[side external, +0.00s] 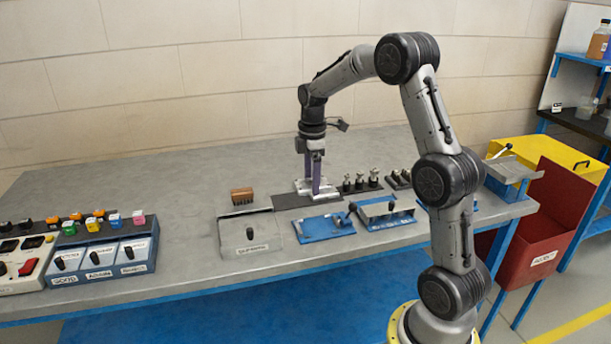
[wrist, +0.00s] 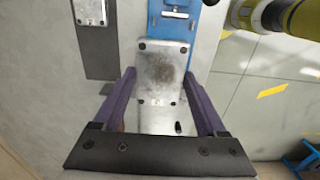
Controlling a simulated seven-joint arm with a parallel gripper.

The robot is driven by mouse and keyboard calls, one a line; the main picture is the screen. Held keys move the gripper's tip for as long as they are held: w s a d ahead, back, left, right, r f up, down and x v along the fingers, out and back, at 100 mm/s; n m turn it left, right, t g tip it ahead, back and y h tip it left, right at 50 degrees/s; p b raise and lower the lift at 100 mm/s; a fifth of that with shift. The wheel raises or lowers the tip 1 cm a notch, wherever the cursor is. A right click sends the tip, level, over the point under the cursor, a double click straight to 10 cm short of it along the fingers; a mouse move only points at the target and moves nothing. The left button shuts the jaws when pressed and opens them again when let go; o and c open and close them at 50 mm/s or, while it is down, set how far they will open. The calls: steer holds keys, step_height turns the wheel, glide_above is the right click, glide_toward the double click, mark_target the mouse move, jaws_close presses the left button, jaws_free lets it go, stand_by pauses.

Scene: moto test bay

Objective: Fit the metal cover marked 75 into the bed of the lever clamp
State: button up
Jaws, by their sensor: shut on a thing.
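The metal cover (wrist: 160,72) is a flat, pale plate with a dark smudge and small holes near its corners. It sits between the purple fingers of my gripper (wrist: 159,76), which is shut on it; no number is legible. In the side view my gripper (side external: 314,188) points down over the dark mat, with pale metal at its fingertips. A gap to the surface cannot be judged. Blue fixtures with levers stand in front, one at the middle (side external: 318,229) and one to its right (side external: 385,214). Which is the lever clamp cannot be told. Part of a blue fixture (wrist: 157,22) shows beyond the cover.
The dark mat (side external: 283,203) lies behind the blue fixtures, and another metal plate (wrist: 88,11) shows on a dark surface. A grey box (side external: 250,236), a brown block (side external: 242,196) and several dark posts (side external: 360,182) stand close. The bench's left rear is clear.

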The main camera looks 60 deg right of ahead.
steer(key=shift+s+a+f, duration=0.1)
steer(key=shift+s+f, duration=0.3)
steer(key=shift+f, duration=1.3)
steer(key=shift+s+a+f, duration=0.1)
steer(key=shift+s+f, duration=0.25)
steer(key=shift+f, duration=1.3)
steer(key=shift+s+a+f, duration=0.1)
steer(key=shift+s+f, duration=0.3)
steer(key=shift+f, duration=1.3)
steer(key=shift+f, duration=0.35)
steer(key=o, duration=1.4)
steer(key=shift+o, duration=0.2)
steer(key=shift+r, duration=0.1)
steer(key=shift+r, duration=3.45)
